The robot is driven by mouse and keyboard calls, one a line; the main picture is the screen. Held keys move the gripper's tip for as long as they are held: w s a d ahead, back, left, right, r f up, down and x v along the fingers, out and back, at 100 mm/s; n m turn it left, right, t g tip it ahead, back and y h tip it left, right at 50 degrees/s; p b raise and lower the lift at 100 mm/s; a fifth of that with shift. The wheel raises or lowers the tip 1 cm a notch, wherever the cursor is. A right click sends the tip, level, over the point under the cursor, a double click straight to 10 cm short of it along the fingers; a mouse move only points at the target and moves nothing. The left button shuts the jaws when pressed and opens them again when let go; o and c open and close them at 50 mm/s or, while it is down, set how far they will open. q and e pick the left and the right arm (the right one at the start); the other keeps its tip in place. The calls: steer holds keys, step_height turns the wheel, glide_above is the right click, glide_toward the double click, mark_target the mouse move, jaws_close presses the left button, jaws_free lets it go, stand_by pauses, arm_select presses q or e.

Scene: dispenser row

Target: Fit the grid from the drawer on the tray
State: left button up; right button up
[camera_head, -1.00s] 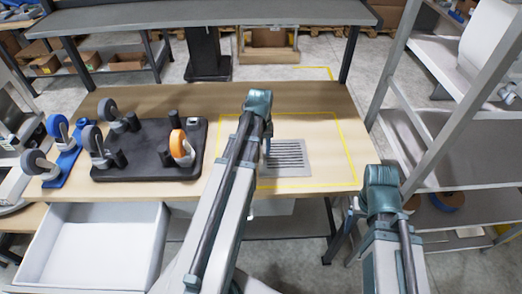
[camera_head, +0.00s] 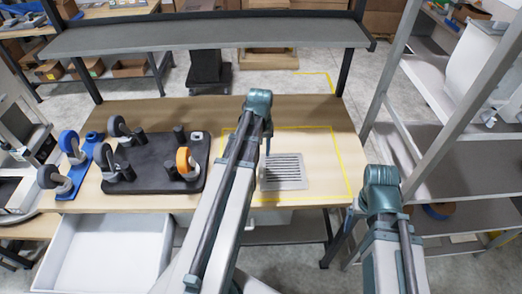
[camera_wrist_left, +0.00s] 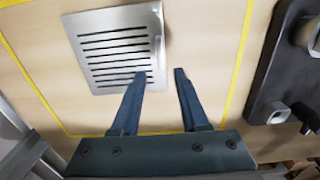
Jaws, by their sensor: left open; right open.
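The grid, a grey slotted metal plate (camera_head: 284,185), lies flat on the table inside a yellow outline; it fills the upper left of the left wrist view (camera_wrist_left: 165,20). I cannot tell whether a separate tray is under it. The open white drawer (camera_head: 110,255) below the table's front left looks empty.
A black board (camera_head: 150,172) with caster wheels lies left of the yellow outline. A blue caster plate (camera_head: 77,170) is beside it. A grey shelf (camera_head: 210,37) spans the back above the table. A metal rack (camera_head: 440,150) stands on the right. The table inside the outline is otherwise clear.

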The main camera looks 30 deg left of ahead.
arm_select(q)
step_height(320, 180, up, 4)
steer(key=p, duration=0.3)
steer(key=shift+r, duration=0.1)
steer(key=s+d+m, duration=0.5)
steer(key=d, duration=0.8)
steer(key=s+d+m+y, duration=0.1)
steer(key=s+d+m, duration=0.4)
steer(key=d, duration=0.9)
steer(key=shift+s, duration=0.8)
step_height(320, 180, down, 7)
steer(key=b, duration=0.7)
steer(key=shift+o, duration=0.5)
